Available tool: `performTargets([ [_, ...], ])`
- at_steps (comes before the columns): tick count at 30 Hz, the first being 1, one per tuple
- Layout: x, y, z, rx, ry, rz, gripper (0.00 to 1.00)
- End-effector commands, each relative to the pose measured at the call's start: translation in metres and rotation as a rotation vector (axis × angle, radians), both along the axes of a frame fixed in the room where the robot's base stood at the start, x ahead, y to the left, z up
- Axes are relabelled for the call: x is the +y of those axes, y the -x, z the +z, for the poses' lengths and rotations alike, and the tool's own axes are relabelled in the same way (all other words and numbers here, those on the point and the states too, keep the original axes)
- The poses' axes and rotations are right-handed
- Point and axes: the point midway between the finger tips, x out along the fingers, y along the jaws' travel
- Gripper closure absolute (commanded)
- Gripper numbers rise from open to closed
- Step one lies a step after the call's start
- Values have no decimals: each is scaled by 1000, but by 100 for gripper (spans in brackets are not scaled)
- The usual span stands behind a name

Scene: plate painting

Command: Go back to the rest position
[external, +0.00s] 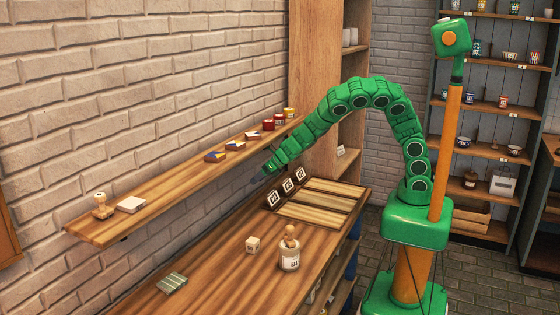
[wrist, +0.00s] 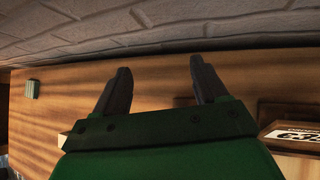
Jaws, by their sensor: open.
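My gripper (external: 258,179) is at the end of my green arm, which arches over toward the brick wall. It hangs over the far side of the workbench (external: 215,281), near the wall shelf (external: 165,190) and left of the small numbered cards. In the wrist view my gripper (wrist: 155,85) shows two dark fingers spread apart. Nothing is between them. The bench top and the brick wall show beyond the fingers.
A jar with a wooden-handled tool (external: 289,256), a small cube (external: 252,244) and a green striped block (external: 172,283) stand on the bench. Numbered cards (external: 287,185) stand by a slatted tray (external: 315,207). Paint pots (external: 267,124) and a stamp (external: 102,207) are on the wall shelf.

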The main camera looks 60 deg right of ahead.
Motion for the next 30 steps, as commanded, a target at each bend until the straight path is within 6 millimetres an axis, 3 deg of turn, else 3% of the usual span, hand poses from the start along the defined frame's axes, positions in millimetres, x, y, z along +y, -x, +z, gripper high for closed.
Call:
performTargets([
  [5, -79, 4, 11, 86, -69, -385, 28],
  [11, -178, 34, 8, 200, -216, -885, 28],
  [15, -243, 82, -2, 306, -356, -1293, 28],
  [18, -276, 128, -3, 389, -473, -1598, 28],
  [24, -301, 206, 11, 494, -620, -2026, 28],
  [30, -309, 264, 34, 538, -714, -2312, 28],
])
